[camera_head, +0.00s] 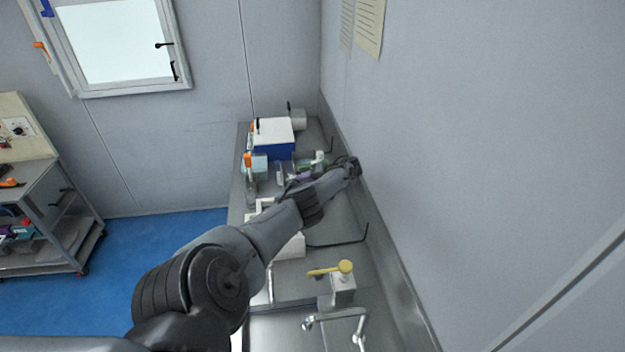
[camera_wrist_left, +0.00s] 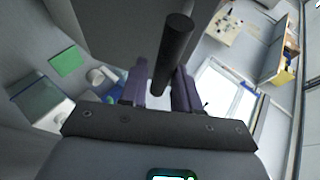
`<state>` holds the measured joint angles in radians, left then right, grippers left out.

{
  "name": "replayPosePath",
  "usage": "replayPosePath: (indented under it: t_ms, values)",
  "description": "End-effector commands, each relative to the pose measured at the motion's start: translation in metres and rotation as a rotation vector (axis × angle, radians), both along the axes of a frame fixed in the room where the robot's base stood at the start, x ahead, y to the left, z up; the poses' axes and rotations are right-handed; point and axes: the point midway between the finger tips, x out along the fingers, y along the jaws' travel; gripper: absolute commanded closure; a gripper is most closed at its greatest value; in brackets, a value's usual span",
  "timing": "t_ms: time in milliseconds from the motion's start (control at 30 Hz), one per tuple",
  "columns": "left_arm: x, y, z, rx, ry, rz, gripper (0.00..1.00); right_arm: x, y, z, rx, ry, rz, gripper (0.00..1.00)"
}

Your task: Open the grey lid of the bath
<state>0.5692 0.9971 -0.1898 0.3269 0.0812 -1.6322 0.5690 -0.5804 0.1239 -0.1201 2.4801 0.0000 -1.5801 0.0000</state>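In the left wrist view, a broad grey panel (camera_wrist_left: 120,28), apparently the lid, fills the top middle. A dark round bar (camera_wrist_left: 176,48), like a handle, stands in front of it. My left gripper (camera_wrist_left: 163,92) has its purple fingers apart, one on each side of the bar's lower end, with gaps visible beside it. In the head view my left arm reaches across the steel bench to the wall side and hides much of what lies beneath. I cannot make out the bath or its lid clearly there. My right gripper is not in view.
A blue and white box (camera_head: 274,136) stands at the bench's far end. A yellow-handled tap (camera_head: 343,275) stands near the front of the bench. The wall (camera_head: 470,140) runs close along the right. A trolley (camera_head: 45,215) stands at the left, beyond clear blue floor.

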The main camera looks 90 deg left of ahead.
Motion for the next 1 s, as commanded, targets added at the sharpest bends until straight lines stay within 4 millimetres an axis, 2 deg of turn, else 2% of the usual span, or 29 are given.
replayPosePath:
  t_ms: [33,133,567,1000]
  values:
    - [0.001,-0.003,-0.008,-0.008,0.004,-0.004,0.66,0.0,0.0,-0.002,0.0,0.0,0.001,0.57]
    - [0.001,-0.003,-0.006,-0.008,0.004,-0.003,0.52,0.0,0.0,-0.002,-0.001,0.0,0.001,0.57]
    - [0.007,-0.003,0.001,-0.003,0.001,-0.002,0.52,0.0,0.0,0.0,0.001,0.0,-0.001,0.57]
    - [0.052,-0.021,0.028,-0.004,-0.001,-0.002,0.52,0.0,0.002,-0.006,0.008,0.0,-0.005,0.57]
